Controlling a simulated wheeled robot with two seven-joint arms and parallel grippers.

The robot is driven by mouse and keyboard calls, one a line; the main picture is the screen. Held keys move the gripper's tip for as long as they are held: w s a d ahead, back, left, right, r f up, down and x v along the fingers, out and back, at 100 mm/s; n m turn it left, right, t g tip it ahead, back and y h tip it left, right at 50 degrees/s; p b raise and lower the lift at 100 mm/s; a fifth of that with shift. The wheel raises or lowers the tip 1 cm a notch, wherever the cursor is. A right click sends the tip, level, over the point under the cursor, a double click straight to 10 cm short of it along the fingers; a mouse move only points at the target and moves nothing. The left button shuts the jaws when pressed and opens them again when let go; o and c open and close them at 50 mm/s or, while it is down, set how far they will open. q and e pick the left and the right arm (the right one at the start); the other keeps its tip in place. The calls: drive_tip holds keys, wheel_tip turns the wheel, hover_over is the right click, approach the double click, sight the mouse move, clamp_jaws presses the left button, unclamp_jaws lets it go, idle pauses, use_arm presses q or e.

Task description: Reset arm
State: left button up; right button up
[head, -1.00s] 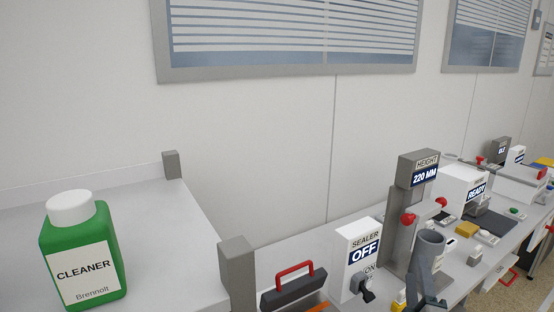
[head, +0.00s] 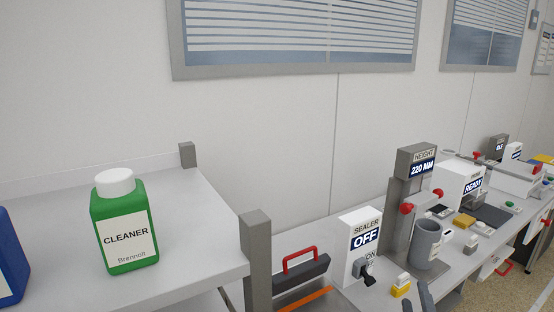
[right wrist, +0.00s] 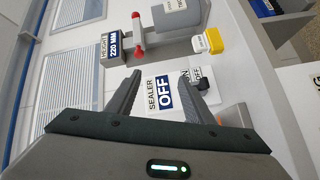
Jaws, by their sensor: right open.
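My right gripper (head: 434,292) shows only as dark finger tips at the bottom edge of the head view, in front of the bench. In the right wrist view my right gripper (right wrist: 166,88) is open, with nothing between its fingers. Beyond the fingers is the white sealer box (head: 363,245), labelled OFF; it also shows in the right wrist view (right wrist: 158,82). My left gripper is in neither view.
A green cleaner bottle (head: 125,225) stands on a raised shelf (head: 190,285) at left, beside a partly cut-off blue container (head: 10,260). The height stand (head: 404,215), a grey cup (head: 427,245) and a yellow-and-white block (head: 401,286) crowd the bench right of the sealer.

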drive_tip(key=s+a+f+m+g+y, duration=0.1)
drive_tip(key=s+a+f+m+g, duration=0.15)
drive_tip(key=s+f, duration=0.45)
drive_tip(key=s+a+f+m+g+y, duration=0.1)
drive_tip(key=s+a+f+m+g, duration=0.2)
drive_tip(key=s+f, duration=0.5)
drive_tip(key=s+a+f+m+g+y, duration=0.1)
drive_tip(key=s+a+f+g, duration=0.15)
drive_tip(key=s, duration=0.45)
drive_tip(key=s+a+f+m+g+y, duration=0.1)
drive_tip(key=s+f+g, duration=0.15)
drive_tip(key=s, duration=0.55)
drive_tip(key=s+a+f+m+g+y, duration=0.1)
drive_tip(key=s+a+f+m+g, duration=0.15)
drive_tip(key=s, duration=0.45)
wheel_tip(320, 180, down, 30)
drive_tip(key=s+n+g+b, duration=0.1)
drive_tip(key=s+g, duration=0.1)
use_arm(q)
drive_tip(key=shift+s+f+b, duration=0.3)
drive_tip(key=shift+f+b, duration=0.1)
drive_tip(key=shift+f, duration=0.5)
use_arm(e)
drive_tip(key=s+d+f+g, duration=0.1)
drive_tip(key=s+d+f, duration=0.2)
drive_tip(key=s+f, duration=1.4)
drive_tip(key=shift+s, duration=0.25)
